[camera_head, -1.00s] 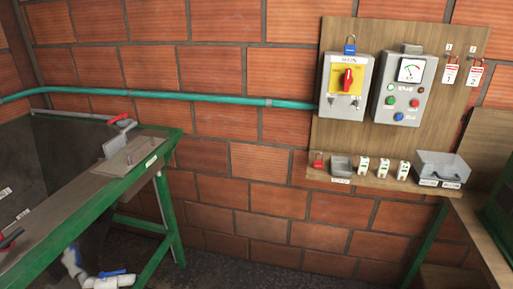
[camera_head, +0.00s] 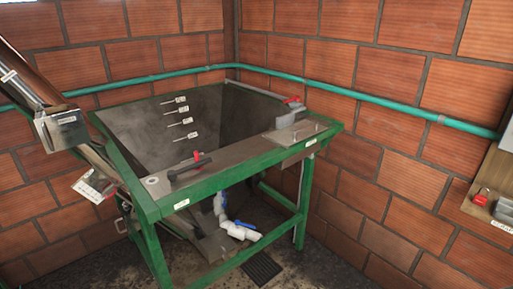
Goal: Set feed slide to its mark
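A green-framed hopper or tank (camera_head: 150,207) stands in the corner. On its right rim is a grey metal plate (camera_head: 312,128) with an upright grey tab (camera_head: 284,120) and a red handle (camera_head: 293,100) behind it. On the front rim is a dark lever (camera_head: 187,170) with a red part. Which of these is the feed slide, I cannot tell; its mark is not readable. My gripper is not in view.
Several small white level tags (camera_head: 182,122) are on the hopper's inner wall. A sloping chute or conveyor (camera_head: 38,85) with a grey box is at left. White pipe with a blue-handled valve (camera_head: 240,230) is below. A teal pipe (camera_head: 370,97) runs along the brick wall.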

